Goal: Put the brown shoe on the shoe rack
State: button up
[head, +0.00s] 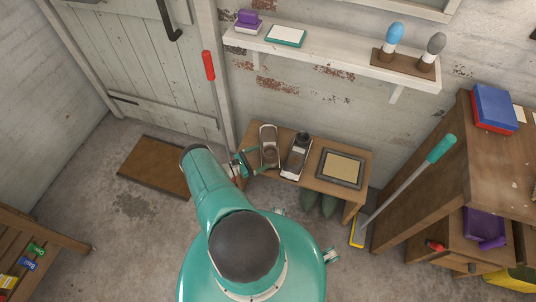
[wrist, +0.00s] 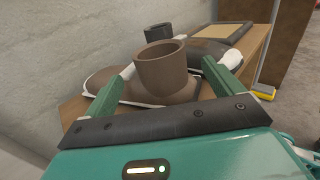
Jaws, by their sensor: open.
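The brown shoe (head: 269,146), with a pale sole, sits on the left part of the low wooden shoe rack (head: 317,191). In the wrist view the brown shoe (wrist: 165,72) shows its round raised collar between my fingers. My gripper (head: 253,163) is at the left end of the rack beside the shoe. In the wrist view my gripper (wrist: 170,84) is open, with one green finger on each side of the shoe. Whether the fingers touch it I cannot tell. A dark shoe (head: 297,159) with a pale sole stands just right of the brown one.
A framed tray-like panel (head: 341,168) lies on the rack's right part. Green boots (head: 310,201) stand underneath. A green-handled broom (head: 408,182) leans near the wooden desk (head: 428,165) at right. A wall shelf (head: 335,59) hangs above. A brown doormat (head: 154,166) lies left; the floor around is open.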

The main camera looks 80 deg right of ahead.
jog(key=v, duration=0.6)
